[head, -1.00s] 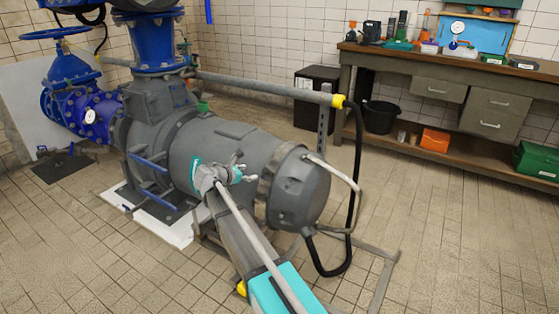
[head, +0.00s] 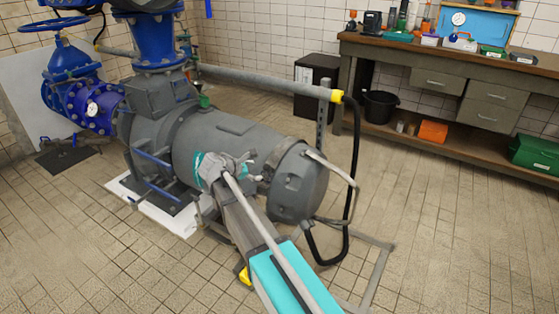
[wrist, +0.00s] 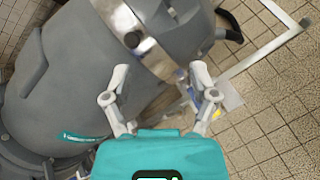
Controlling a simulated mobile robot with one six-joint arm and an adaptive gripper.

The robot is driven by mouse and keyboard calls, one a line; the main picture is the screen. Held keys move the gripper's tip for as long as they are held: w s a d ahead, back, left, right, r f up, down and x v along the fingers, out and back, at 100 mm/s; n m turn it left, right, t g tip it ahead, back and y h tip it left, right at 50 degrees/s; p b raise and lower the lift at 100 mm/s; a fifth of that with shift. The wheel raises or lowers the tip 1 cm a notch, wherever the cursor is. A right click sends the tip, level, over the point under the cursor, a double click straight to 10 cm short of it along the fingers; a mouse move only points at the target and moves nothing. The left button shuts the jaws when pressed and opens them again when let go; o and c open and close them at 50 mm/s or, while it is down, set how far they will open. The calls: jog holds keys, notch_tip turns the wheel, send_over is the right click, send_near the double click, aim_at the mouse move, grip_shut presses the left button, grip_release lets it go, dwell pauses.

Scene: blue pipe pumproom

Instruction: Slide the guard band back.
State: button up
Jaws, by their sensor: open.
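The guard band (wrist: 143,45) is a shiny metal strip around the grey motor (wrist: 65,75), with a dark round spot on it. In the head view the band (head: 270,168) sits just before the motor's rounded end cap, partly hidden by my gripper. My gripper (wrist: 160,97) is open and empty. In the wrist view its two fingers stand apart, with the band ahead of and between them. In the head view my gripper (head: 248,167) is beside the motor's near side, close to the band. I cannot tell whether it touches the band.
A grey pipe with a black hose (head: 355,150) hangs near the end cap, and a floor frame (head: 377,270) lies beside it. A workbench (head: 440,60) with tools, a black bucket (head: 380,107) and an orange box (head: 433,131) stands behind. The tiled floor at right is clear.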

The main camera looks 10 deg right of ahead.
jog(key=s+d+r+m+g+y+p, duration=0.2)
jog(key=s+r+m+p, duration=0.3)
jog(key=s+p, duration=0.2)
jog(key=s+d+r+m+g+y+p, duration=0.2)
jog(key=s+r+m+p, duration=0.4)
jog(key=p, duration=0.4)
jog(key=shift+s+d+y, duration=0.5)
jog(key=shift+s+d, duration=0.2)
jog(key=shift+d, duration=0.15)
jog(key=w+f+n+t+h+b, duration=0.55)
jog(key=w+f+n+b, duration=0.4)
jog(key=b, duration=0.95)
jog(key=w+a+f+n+t+b, duration=0.5)
jog(key=f+n+b, duration=0.4)
jog(key=n+b, duration=0.6)
jog(key=a+t+b, duration=0.1)
jog(key=t+b, duration=0.1)
jog(key=shift+a+f+t, duration=0.15)
jog(key=shift+f+t, duration=0.2)
